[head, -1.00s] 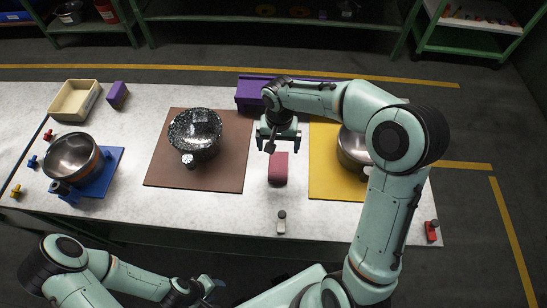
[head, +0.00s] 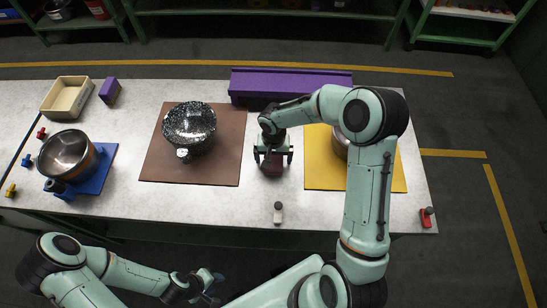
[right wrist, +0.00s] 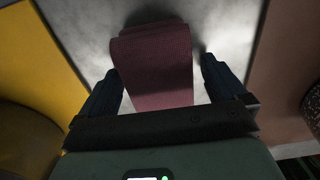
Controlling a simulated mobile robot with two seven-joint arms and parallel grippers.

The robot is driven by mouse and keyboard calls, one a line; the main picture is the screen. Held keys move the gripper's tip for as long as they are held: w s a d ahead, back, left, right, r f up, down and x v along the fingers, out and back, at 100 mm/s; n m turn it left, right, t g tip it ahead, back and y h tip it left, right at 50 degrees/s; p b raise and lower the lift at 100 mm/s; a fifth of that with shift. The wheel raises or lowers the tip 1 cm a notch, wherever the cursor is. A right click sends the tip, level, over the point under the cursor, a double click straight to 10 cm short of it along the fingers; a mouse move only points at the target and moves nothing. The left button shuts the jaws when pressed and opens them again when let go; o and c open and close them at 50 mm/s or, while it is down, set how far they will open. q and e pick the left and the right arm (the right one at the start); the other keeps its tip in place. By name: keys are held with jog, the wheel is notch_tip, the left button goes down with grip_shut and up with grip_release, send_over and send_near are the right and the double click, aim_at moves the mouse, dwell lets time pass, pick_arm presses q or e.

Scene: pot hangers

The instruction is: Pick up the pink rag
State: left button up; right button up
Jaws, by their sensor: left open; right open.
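The pink rag (head: 272,169) lies on the table between the brown and yellow mats, mostly hidden under my right gripper in the head view. My right gripper (head: 271,161) points down over it, open. In the right wrist view the rag (right wrist: 154,65) looks dark pink and folded, and it lies between the two open fingers of the right gripper (right wrist: 165,85). I cannot tell whether the fingers touch it. My left gripper (head: 210,287) is open and empty, low in the head view, in front of the table edge.
A speckled dark pot (head: 189,124) stands on the brown mat (head: 160,168). A metal pot is partly hidden by my right arm on the yellow mat (head: 320,170). A long purple block (head: 290,83) lies behind. A small grey-topped object (head: 278,213) stands near the front edge.

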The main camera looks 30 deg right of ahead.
jog(key=c, duration=1.1)
jog(key=shift+o, duration=0.2)
jog(key=shift+r, duration=0.1)
pick_arm(q)
jog(key=shift+w+r+p, duration=0.6)
jog(key=shift+w+r, duration=0.1)
jog(key=shift+r, duration=0.05)
pick_arm(e)
notch_tip(320, 180, up, 20)
jog(key=shift+o, duration=0.4)
jog(key=shift+c, duration=1.2)
pick_arm(q)
jog(key=shift+w+a+r, duration=0.1)
pick_arm(e)
jog(key=shift+w, duration=0.1)
